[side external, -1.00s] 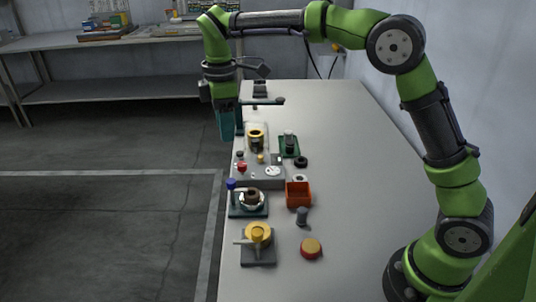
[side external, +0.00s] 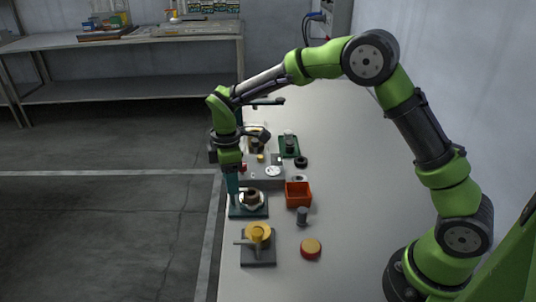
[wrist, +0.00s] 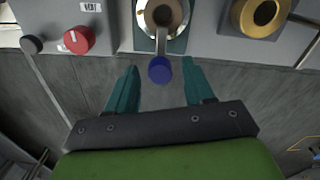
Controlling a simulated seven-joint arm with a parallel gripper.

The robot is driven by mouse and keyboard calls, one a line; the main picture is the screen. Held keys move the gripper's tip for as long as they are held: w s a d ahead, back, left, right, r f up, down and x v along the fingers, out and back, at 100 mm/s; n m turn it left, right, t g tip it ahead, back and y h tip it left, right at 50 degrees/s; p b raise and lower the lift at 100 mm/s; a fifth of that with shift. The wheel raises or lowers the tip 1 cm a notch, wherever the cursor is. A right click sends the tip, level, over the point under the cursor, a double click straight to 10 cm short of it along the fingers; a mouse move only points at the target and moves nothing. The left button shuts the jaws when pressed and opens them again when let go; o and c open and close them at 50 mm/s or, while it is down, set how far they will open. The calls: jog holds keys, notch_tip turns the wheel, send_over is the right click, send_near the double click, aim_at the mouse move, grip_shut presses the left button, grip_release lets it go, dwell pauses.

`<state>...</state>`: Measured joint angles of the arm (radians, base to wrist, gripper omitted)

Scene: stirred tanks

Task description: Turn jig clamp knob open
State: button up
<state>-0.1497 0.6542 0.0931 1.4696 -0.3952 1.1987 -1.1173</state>
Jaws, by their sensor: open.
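The jig (side external: 249,212) is a dark teal plate holding a metal ring with a brown part (side external: 251,197) in it; it sits at the table's left edge. In the wrist view its blue knob (wrist: 160,69) is at the end of a grey lever that runs out from the ring (wrist: 163,14). My gripper (wrist: 161,78) is open, with one teal finger to each side of the blue knob and visible gaps between. In the side view my gripper (side external: 232,188) points down at the jig's left edge and hides the knob.
A grey panel with a red knob (wrist: 79,39) and a black knob (wrist: 31,44) stands beside the jig. An orange bin (side external: 298,194) is to its right. A yellow-topped fixture (side external: 258,235), a grey peg (side external: 303,217) and a red-yellow button (side external: 310,249) are nearer. The table's right side is clear.

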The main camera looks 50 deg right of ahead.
grip_shut()
jog(key=shift+m, duration=0.4)
jog(key=m, duration=0.3)
jog(key=shift+m, duration=0.4)
jog(key=m, duration=0.4)
jog(key=shift+m, duration=0.3)
jog(key=m, duration=0.8)
jog(key=shift+m, duration=0.3)
